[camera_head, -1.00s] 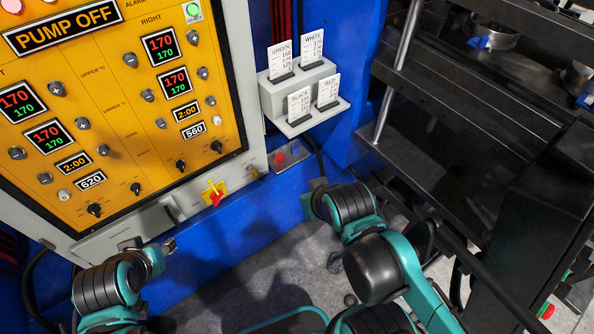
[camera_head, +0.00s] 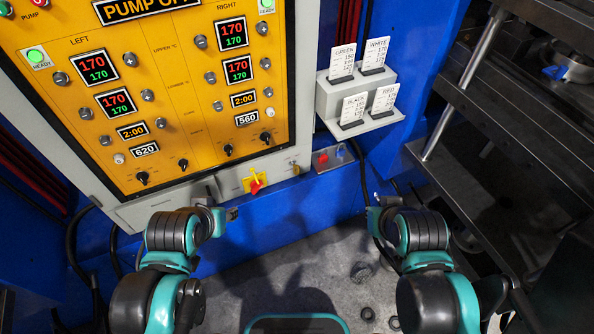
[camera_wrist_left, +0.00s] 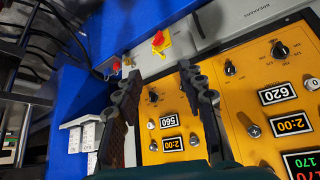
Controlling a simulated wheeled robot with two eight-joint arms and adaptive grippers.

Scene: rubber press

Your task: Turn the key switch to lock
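A small brass-coloured fitting, which looks like the key switch (camera_head: 294,167), sits on the grey strip under the yellow panel, right of the red-and-yellow rotary switch (camera_head: 255,183). It is too small to tell its position. In the left wrist view the key switch (camera_wrist_left: 128,62) shows near the tip of one finger, and the rotary switch (camera_wrist_left: 160,40) lies beyond the fingertips. My left gripper (camera_head: 228,213) is below and left of both in the head view. In the wrist view its fingers (camera_wrist_left: 160,72) are apart with nothing between them.
The yellow control panel (camera_head: 180,130) carries knobs and displays. A card holder (camera_head: 325,100) juts out at the right. A small box with a red button (camera_head: 322,158) sits beside the key switch. Dark press plates (camera_head: 470,130) stand at the right.

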